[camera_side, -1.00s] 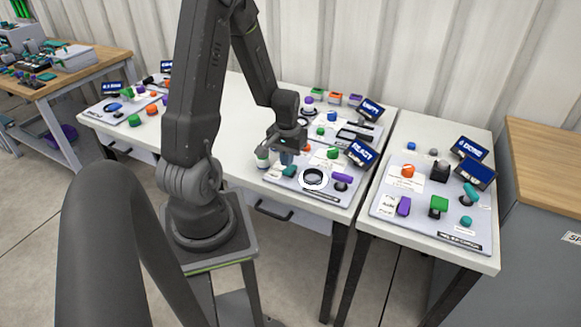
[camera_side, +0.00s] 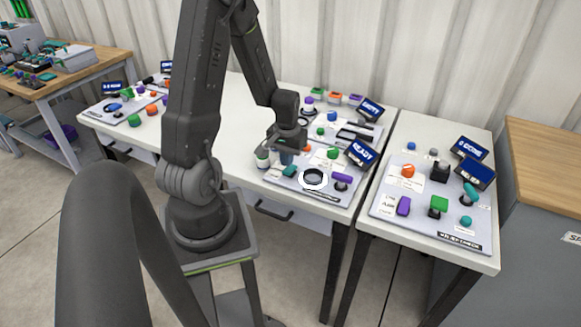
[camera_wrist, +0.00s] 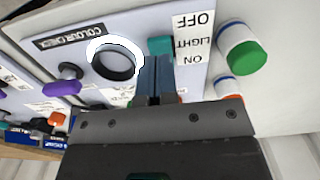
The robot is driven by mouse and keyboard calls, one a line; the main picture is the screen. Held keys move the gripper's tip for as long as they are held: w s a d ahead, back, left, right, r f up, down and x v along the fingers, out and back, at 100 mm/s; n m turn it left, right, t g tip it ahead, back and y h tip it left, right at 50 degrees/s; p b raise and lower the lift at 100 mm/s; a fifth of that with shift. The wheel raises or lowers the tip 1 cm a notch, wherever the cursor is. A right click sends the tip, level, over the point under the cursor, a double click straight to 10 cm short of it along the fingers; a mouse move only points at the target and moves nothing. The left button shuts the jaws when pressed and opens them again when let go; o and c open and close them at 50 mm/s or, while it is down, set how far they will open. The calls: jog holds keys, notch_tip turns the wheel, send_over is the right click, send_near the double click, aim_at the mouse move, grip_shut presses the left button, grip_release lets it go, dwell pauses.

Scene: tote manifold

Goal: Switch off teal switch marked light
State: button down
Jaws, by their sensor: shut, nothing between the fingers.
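The teal switch (camera_wrist: 161,46) shows in the wrist view just beyond my fingertips, beside a white label (camera_wrist: 190,45) reading OFF, LIGHT and ON. The label appears upside down, with OFF at the top of the picture and ON at the bottom. The switch also shows in the side view (camera_side: 289,171), on the front panel of the middle table. My gripper (camera_wrist: 155,72) is shut and empty, its fingers pointing at the panel close to the switch. I cannot tell whether they touch it. The fingers hide part of the switch's surroundings.
The panel marked COLOUR CHECK (camera_wrist: 130,25) bears a lit white ring (camera_wrist: 113,58) and a purple-knobbed lever (camera_wrist: 63,86). A green-capped white jar (camera_wrist: 241,47) stands beside the panel. A READY screen (camera_side: 361,154) is at the panel's back right. A separate control panel (camera_side: 385,180) lies on the right table.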

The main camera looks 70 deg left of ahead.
aim_at(287, 170)
jog(key=shift+f, duration=1.35)
dwell(0.6)
jog(key=shift+r, duration=3.55)
